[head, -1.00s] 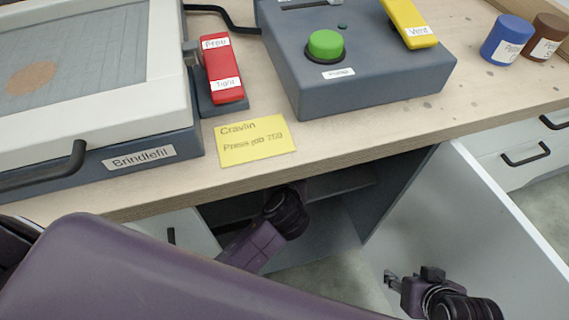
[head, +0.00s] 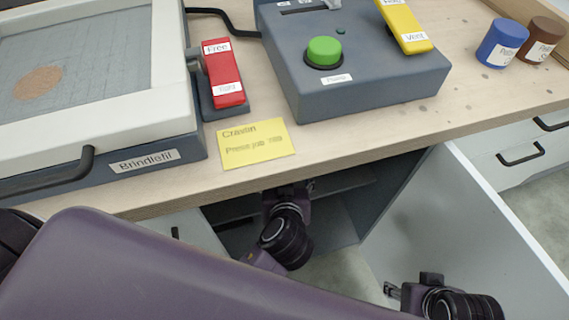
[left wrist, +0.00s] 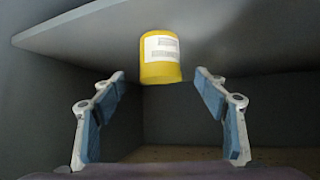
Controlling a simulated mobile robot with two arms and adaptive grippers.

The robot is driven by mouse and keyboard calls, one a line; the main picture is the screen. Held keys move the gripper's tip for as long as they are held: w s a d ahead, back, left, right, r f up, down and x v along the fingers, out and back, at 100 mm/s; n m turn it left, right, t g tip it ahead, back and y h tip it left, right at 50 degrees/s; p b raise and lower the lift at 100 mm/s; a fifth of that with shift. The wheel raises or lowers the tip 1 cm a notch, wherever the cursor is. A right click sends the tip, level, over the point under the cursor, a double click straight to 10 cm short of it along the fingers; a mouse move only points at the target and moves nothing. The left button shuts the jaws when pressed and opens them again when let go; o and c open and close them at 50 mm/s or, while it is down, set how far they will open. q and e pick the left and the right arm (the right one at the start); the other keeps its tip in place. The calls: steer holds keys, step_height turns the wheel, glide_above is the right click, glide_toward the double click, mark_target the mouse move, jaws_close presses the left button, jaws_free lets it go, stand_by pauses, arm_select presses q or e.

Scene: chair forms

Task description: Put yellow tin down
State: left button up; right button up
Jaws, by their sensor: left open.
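The yellow tin (left wrist: 160,70) with a white label shows in the left wrist view, upright by a grey shelf (left wrist: 85,38) inside the cabinet. My left gripper (left wrist: 159,76) is open, with one finger to each side of the tin in the picture and a visible gap on both sides. I cannot tell how deep between the fingers the tin is, or whether its base rests on the shelf. In the head view my left wrist reaches under the desk edge; its fingertips and the tin are hidden. My right gripper (head: 391,290) is at the lower right; its jaw opening is unclear.
The wooden desktop (head: 370,140) overhangs the cabinet. An open grey door panel (head: 490,230) stands between my arms and the white drawers (head: 520,150). On the desk are a press with a red lever (head: 223,70), a green-button box (head: 370,80), a yellow note (head: 255,145), and blue (head: 502,43) and brown (head: 541,40) tins.

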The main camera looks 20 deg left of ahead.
arm_select(q)
steer(key=shift+v, duration=1.85)
